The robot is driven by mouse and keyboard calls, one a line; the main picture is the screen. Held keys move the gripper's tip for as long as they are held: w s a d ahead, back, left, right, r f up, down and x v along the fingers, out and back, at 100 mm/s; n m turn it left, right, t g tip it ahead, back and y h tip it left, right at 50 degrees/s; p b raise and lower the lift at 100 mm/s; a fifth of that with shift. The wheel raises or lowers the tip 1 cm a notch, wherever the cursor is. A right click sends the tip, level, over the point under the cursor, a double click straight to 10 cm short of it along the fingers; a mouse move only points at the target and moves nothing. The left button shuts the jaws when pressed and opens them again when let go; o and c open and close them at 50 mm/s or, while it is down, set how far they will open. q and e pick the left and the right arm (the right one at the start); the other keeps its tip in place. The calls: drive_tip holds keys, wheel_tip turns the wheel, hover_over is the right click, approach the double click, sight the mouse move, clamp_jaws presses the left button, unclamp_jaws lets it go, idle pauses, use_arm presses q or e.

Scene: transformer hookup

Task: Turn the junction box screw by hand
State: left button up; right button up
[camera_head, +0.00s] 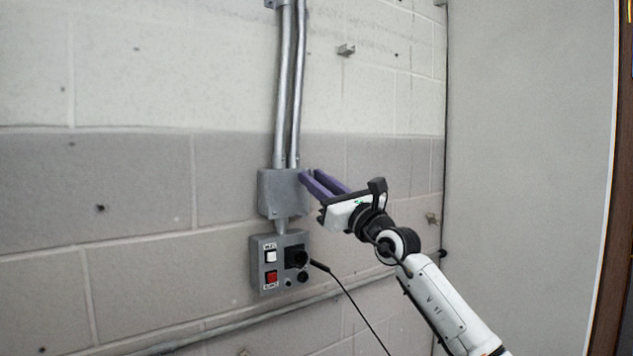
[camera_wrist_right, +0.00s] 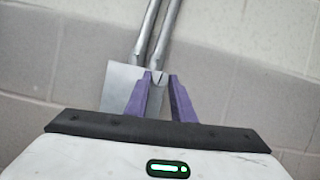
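The grey junction box (camera_head: 274,196) is fixed to the block wall below two metal conduits. It also shows in the right wrist view (camera_wrist_right: 118,82), partly hidden behind the fingers. My right gripper (camera_head: 307,175) has two purple fingers, with its tips at the upper right edge of the box. In the right wrist view my right gripper (camera_wrist_right: 159,77) has its fingers apart, with a gap between the tips in front of the box. I cannot make out the screw, nor whether the fingers touch the box. My left gripper is in neither view.
A grey control box (camera_head: 280,263) with a white switch, a red switch and a black plug hangs below the junction box. A black cable (camera_head: 350,299) runs from it down to the right. Conduits (camera_head: 288,90) rise above. A pale panel (camera_head: 530,150) stands at right.

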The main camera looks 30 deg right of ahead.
clamp_jaws()
drive_tip(key=shift+f, duration=0.1)
